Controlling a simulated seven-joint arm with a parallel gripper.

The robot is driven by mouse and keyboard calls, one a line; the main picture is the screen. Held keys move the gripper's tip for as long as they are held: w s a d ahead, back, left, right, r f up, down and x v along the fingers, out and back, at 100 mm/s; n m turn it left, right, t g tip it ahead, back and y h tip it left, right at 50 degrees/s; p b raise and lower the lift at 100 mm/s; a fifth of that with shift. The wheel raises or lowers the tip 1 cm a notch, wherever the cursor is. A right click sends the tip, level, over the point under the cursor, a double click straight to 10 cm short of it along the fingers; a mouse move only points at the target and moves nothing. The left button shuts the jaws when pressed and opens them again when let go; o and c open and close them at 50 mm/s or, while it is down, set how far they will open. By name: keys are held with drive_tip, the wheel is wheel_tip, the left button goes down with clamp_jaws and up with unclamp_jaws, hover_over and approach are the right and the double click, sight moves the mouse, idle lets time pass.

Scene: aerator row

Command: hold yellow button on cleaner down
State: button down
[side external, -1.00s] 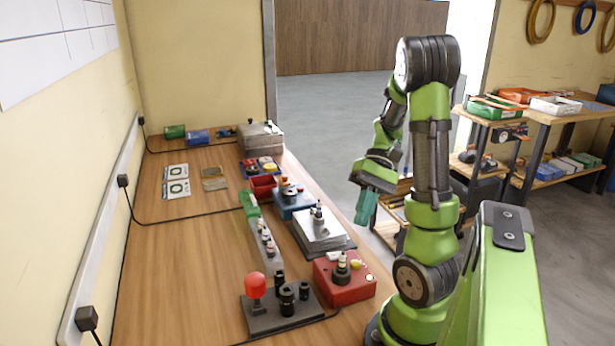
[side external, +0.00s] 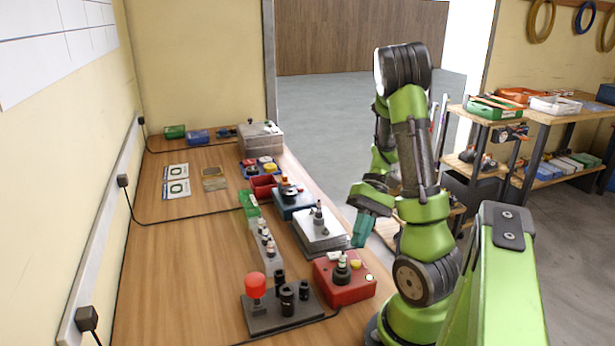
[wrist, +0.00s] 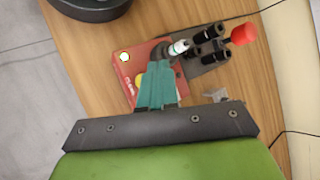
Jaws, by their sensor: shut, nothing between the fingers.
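The cleaner appears to be the red box (side external: 345,293) at the near right edge of the wooden table, with a dark fitting (side external: 342,270) on top. A yellow button (side external: 357,264) shows small on its top; in the wrist view the yellow button (wrist: 138,79) is partly hidden by my fingers. A pale lit round button (wrist: 124,57) is at the box's corner, also visible in the side view (side external: 369,278). My gripper (side external: 358,244) has teal fingers pressed together, empty, pointing down above the box and apart from it. The wrist view shows the fingers (wrist: 160,66) over the box.
A dark plate with a red knob (side external: 255,285) and black cylinders (side external: 287,300) stands left of the red box. A silver block (side external: 320,228) on a dark base and a blue box (side external: 292,205) stand behind it. The table's left part is mostly clear.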

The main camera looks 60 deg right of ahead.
sight(358, 260)
drive_tip(key=shift+f, duration=1.45)
idle(1.0)
drive_tip(key=shift+f, duration=0.4)
drive_tip(key=shift+f, duration=0.45)
idle(0.4)
drive_tip(key=shift+r, duration=0.1)
idle(3.5)
drive_tip(key=shift+r, duration=0.8)
drive_tip(key=shift+r, duration=0.1)
